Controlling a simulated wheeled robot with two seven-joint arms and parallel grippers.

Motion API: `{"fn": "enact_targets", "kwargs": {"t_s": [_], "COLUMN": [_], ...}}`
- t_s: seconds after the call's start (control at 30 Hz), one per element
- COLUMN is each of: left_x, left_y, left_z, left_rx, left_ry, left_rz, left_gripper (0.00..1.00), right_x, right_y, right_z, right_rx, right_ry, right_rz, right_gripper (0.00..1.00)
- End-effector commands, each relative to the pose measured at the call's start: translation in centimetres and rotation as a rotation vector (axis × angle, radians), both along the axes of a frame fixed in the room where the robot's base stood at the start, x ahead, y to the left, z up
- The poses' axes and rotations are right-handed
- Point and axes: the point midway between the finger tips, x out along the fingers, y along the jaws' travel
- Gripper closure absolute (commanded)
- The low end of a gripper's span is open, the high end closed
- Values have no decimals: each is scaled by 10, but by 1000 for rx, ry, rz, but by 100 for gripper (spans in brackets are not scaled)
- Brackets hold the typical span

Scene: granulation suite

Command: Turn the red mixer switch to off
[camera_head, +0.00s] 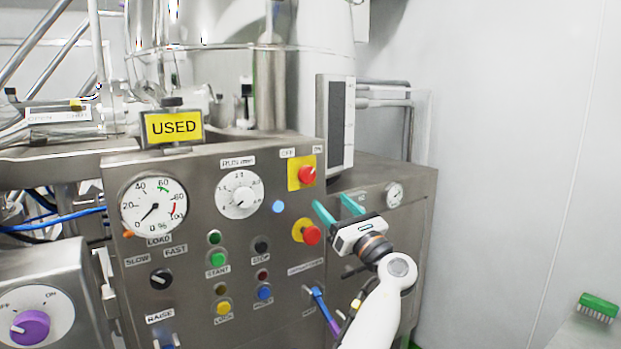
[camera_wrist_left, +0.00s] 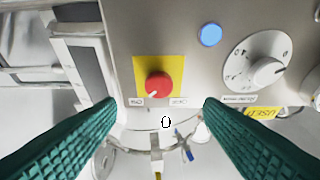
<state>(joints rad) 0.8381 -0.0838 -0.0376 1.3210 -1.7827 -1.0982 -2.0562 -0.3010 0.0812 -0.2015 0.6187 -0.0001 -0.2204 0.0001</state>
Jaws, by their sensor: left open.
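The red mixer switch (camera_head: 307,174) is a round knob on a yellow plate at the upper right of the steel control panel (camera_head: 200,160). OFF and ON labels sit above it, and its white mark points up and right, toward the right-hand label, which looks like ON. In the left wrist view the panel appears upside down, with the red knob (camera_wrist_left: 158,84) near the centre and its white mark at the lower left. My left gripper (camera_head: 330,202) is open and empty, below and right of the switch, its teal fingers apart from it. My right gripper is not in view.
A red emergency-type button (camera_head: 311,236) on a yellow base lies below the switch, close to my gripper. A white dial (camera_head: 239,195) and a blue light (camera_head: 278,207) are to its left. A tall grey unit (camera_head: 336,125) rises behind the panel.

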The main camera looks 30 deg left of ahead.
Motion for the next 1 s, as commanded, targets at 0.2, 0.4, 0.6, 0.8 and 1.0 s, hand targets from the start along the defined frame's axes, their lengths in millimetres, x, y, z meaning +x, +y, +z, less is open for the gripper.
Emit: {"fn": "enact_targets", "kwargs": {"t_s": [0.2,0.4,0.6,0.8,1.0], "left_x": [16,29,36,37,37], "left_y": [39,69,85,88,88], "left_z": [21,33,39,38,39], "left_rx": [0,-1,-2,-3,-3], "left_ry": [0,-1,-1,0,-1], "left_rz": [0,-2,-4,-5,-5], "left_gripper": [39,39,39,39,49], "right_x": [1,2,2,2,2], "right_y": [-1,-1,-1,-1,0], "right_z": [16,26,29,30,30], "right_rx": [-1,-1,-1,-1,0], "right_ry": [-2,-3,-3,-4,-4], "right_rz": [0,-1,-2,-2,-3], "right_gripper": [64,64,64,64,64]}}
